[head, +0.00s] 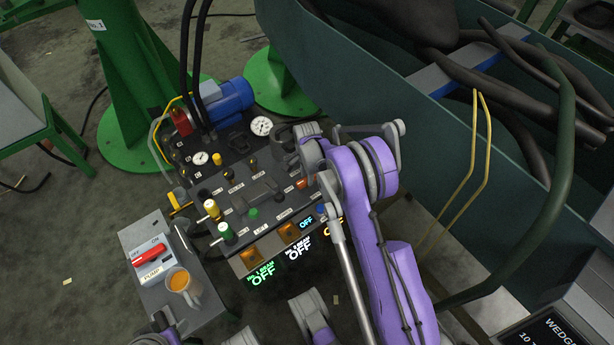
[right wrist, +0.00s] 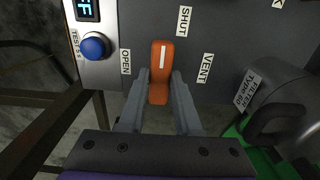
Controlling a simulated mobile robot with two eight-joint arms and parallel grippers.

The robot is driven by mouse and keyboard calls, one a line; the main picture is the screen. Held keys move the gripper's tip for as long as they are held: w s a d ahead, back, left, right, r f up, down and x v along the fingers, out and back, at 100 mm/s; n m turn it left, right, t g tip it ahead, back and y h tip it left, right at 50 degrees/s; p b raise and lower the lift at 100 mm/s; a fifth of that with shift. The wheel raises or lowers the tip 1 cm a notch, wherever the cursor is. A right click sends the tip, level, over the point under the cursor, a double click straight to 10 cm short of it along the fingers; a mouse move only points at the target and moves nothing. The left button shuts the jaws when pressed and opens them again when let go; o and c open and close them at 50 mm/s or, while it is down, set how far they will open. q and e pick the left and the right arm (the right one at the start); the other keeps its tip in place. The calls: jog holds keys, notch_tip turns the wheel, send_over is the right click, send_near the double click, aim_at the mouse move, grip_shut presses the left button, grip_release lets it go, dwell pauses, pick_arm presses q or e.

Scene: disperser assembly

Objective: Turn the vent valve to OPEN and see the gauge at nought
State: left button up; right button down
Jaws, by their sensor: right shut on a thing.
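The vent valve has an orange handle (right wrist: 161,84) with a white line along it, seen in the right wrist view. The line points to the top of that picture, with the SHUT label (right wrist: 184,20) at its upper right and the OPEN label (right wrist: 125,62) to its left. My right gripper (right wrist: 160,74) is shut on the handle, one finger on each side. In the head view a larger round gauge (head: 261,126) and a smaller one (head: 200,158) face up on the panel; their needles are too small to read.
A blue TEST button (right wrist: 94,46) sits close to the handle. The panel holds several knobs, a blue motor (head: 228,100) and lit OFF signs (head: 262,280). A dark bin (head: 400,90) is at the right.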

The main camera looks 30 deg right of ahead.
jog(key=shift+n, duration=0.4)
jog(key=n+p, duration=0.1)
jog(key=n, duration=0.6)
jog(key=shift+p, duration=0.3)
jog(key=n, duration=0.9)
jog(key=shift+n, duration=0.7)
jog(key=c, duration=0.6)
grip_release()
